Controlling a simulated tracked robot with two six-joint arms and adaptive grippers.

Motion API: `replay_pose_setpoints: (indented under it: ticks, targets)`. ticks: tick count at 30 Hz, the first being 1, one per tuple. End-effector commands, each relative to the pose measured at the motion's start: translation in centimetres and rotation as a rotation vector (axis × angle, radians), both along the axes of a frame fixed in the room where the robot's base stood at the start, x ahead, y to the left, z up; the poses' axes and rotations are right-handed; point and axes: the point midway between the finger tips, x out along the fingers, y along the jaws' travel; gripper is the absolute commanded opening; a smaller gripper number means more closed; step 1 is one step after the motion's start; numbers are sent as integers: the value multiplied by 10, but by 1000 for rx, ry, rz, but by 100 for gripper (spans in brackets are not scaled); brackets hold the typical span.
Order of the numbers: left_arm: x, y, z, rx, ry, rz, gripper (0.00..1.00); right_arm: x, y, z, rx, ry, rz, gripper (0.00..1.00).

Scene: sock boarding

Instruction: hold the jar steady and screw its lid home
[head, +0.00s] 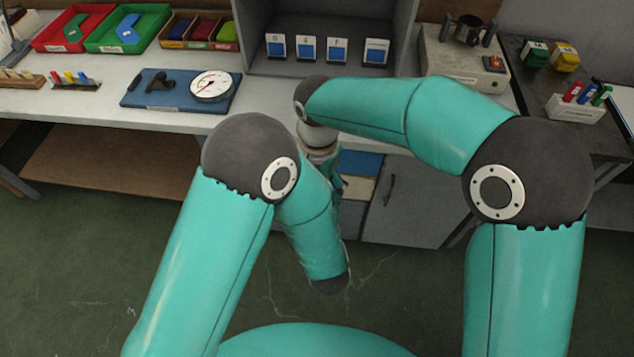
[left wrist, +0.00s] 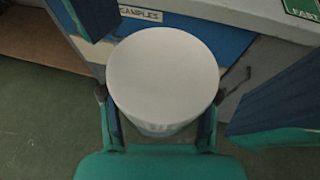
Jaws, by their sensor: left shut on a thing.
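In the left wrist view a white round top (left wrist: 163,70), seen from above, covers most of the jar. A strip of the jar's pale side (left wrist: 160,130) with a faint marking shows below it. My left gripper (left wrist: 157,108) is shut on the jar, one finger on each side. Two dark blue pads with teal edges, apparently my right gripper (left wrist: 182,55), stand wide apart at upper left and right of the round top, clear of it. Whether the top is a separate lid, and how it is seated, I cannot tell.
Behind is a grey bench (head: 110,110) with a blue board carrying a dial gauge (head: 211,86), red (head: 62,38) and green (head: 105,45) trays, and an open grey cubby (head: 262,20) with labelled cards. A dark side table (head: 530,80) stands at right. The green floor in front is clear.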

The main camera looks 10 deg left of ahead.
Motion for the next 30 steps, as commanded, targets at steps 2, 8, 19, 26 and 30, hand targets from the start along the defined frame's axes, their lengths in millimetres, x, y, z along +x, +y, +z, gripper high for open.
replay_pose_setpoints:
  ticks: [2, 8, 19, 26, 30]
  targets:
    - [0, 0, 1, -1, -1, 0, 0, 1, 0, 9, 2, -3, 0, 83]
    - [0, 0, 1, -1, -1, 0, 0, 1, 1, 34, 2, -4, 0, 83]
    - [0, 0, 1, -1, -1, 0, 0, 0, 0, 42, 1, -2, 1, 85]
    - [0, 0, 0, -1, -1, 0, 0, 0, 0, 41, 1, -2, 1, 100]
    - [0, 0, 0, -1, -1, 0, 0, 0, 0, 41, 1, -2, 1, 100]
